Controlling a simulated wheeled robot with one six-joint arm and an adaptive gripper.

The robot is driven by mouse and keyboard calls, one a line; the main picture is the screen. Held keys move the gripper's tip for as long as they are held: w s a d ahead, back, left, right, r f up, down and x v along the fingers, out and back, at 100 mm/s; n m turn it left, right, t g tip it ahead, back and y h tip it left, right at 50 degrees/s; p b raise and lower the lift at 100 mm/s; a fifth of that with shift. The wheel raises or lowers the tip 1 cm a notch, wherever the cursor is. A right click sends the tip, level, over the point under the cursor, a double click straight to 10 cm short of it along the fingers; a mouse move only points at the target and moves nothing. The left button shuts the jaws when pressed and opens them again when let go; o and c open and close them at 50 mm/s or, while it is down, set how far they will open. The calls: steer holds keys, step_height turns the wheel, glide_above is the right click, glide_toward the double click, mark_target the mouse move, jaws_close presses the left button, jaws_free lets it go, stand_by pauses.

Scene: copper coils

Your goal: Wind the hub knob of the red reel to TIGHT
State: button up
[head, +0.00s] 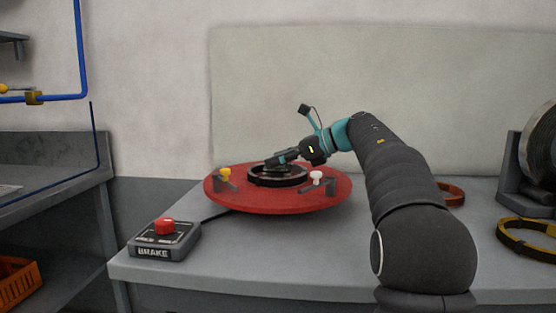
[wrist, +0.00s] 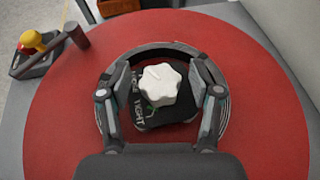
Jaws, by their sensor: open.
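The red reel (head: 225,198) lies flat on the grey bench, with a dark ring-shaped hub at its middle. In the wrist view the red disc (wrist: 60,120) fills most of the picture. The white lobed hub knob (wrist: 160,86) sits on a dark plate inside the ring. Lettering that reads like LOOSE and TIGHT runs along the plate's left side, and a small green mark shows beside the knob. My gripper (wrist: 160,72) is open, one finger on each side of the knob with gaps between. In the head view my gripper (head: 281,159) is low over the hub and hides the knob.
A yellow-topped post (head: 225,174) and a white-topped post (head: 316,176) stand on the reel. A BRAKE box (head: 163,240) with a red knob is at front left. Rings (head: 528,238) and a coil stand (head: 536,160) are at right. Some bench in front is clear.

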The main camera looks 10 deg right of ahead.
steer(key=c, duration=1.2)
steer(key=shift+o, duration=0.2)
steer(key=shift+t+b, duration=0.3)
steer(key=shift+t, duration=0.1)
steer(key=shift+s+f+m+t+h+b, duration=0.1)
steer(key=shift+m+t+h+b, duration=0.35)
steer(key=shift+m, duration=0.25)
steer(key=shift+a+m+t+h+b, duration=0.1)
steer(key=shift+m+t+h+b, duration=0.4)
steer(key=shift+m+t+h, duration=0.5)
steer(key=m+t+h, duration=0.1)
steer(key=m+t+h+p, duration=0.1)
steer(key=m, duration=0.1)
steer(key=shift+r+h, duration=0.25)
steer(key=shift+r, duration=0.05)
steer(key=shift+f+m+t+h+p, duration=0.15)
steer(key=shift+m+t+h+p, duration=0.65)
steer(key=shift+m+h, duration=1.6)
steer(key=shift+h, duration=0.2)
